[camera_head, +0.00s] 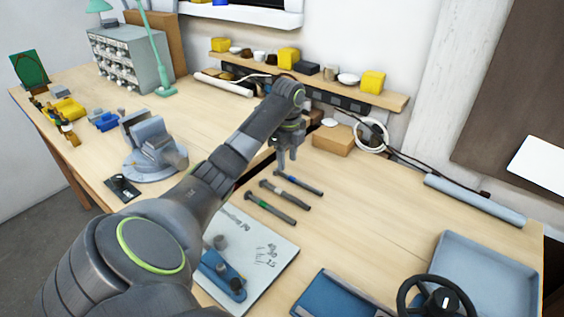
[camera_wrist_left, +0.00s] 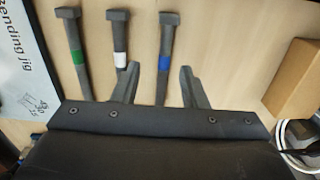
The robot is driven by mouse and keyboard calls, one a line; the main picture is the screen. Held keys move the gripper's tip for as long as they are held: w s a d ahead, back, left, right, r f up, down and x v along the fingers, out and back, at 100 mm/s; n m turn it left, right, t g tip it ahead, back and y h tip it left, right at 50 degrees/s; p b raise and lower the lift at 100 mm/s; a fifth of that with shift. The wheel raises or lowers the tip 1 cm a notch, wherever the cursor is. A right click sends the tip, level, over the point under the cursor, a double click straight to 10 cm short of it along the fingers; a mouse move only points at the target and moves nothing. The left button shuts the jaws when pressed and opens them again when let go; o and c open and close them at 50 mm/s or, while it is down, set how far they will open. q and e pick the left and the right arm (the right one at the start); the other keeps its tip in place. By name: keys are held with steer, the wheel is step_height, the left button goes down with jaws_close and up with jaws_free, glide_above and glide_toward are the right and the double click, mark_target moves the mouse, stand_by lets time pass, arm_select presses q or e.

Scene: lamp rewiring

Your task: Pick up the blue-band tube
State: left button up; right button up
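The blue-band tube (camera_head: 298,182) lies flat on the workbench, the farthest of three dark tubes in the head view. Its blue band (camera_wrist_left: 164,63) shows in the left wrist view. The white-band tube (camera_head: 285,195) and the green-band tube (camera_head: 270,209) lie beside it. My left gripper (camera_head: 287,162) hangs over the bench by the far end of the blue-band tube. In the left wrist view its fingers (camera_wrist_left: 160,72) are apart and empty, with the blue-band tube in line between them. I cannot tell the height of the fingertips. My right gripper is not in view.
A white bending-jig board (camera_head: 276,258) lies near the tubes. A cardboard box (camera_head: 333,140) and a coiled white cable (camera_head: 371,134) are behind. A vise (camera_head: 150,150) stands left. A blue tray (camera_head: 328,292) and a grey-blue tray (camera_head: 490,272) are front right. The right middle bench is clear.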

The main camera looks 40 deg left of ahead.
mark_target(289, 175)
arm_select(q)
steer(key=shift+f+b, duration=0.6)
steer(key=shift+f, duration=0.3)
steer(key=f, duration=0.4)
steer(key=shift+w+f, duration=0.15)
steer(key=shift+w, duration=0.2)
jaws_close()
